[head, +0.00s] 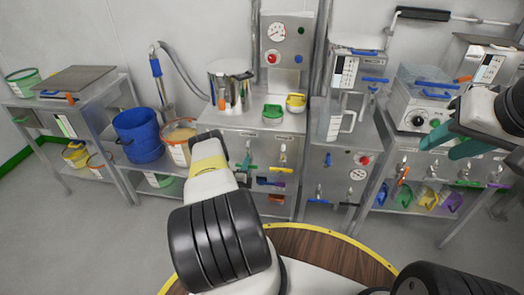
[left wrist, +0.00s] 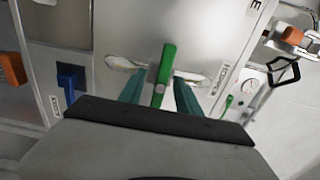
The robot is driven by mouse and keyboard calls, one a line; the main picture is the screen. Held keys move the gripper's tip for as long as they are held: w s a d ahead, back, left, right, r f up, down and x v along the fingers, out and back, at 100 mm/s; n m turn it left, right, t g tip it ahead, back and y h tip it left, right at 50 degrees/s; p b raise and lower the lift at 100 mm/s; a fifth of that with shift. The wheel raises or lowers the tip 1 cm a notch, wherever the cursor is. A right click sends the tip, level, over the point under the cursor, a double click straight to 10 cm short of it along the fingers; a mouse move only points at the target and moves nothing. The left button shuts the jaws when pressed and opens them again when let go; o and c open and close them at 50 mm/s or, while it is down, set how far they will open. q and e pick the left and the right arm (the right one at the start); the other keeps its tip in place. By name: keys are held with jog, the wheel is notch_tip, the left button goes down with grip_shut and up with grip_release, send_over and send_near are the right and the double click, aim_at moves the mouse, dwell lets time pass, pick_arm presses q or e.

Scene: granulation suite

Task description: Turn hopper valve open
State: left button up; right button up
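A green valve handle (left wrist: 165,72) stands out from a pale metal panel in the left wrist view. My left gripper (left wrist: 158,92) is open, with one teal finger on each side of this handle. Small gaps show between the fingers and the handle, so it is not gripped. In the head view my left arm reaches to the front of the middle cabinet (head: 268,150), and its wrist hides part of that front. My right gripper (head: 440,147) is at the right edge of the head view, its teal fingers apart and empty, in front of the right bench.
A blue handle (left wrist: 70,82) and an orange one (left wrist: 12,68) are nearby in the left wrist view. In the head view, blue tubs (head: 138,130) stand at left and a steel pot (head: 230,85) tops the cabinet. A round wooden top (head: 310,250) is in front.

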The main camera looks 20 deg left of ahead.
pick_arm(q)
grip_shut()
jog(key=shift+n, duration=0.4)
jog(key=n, duration=1.7)
dwell(0.7)
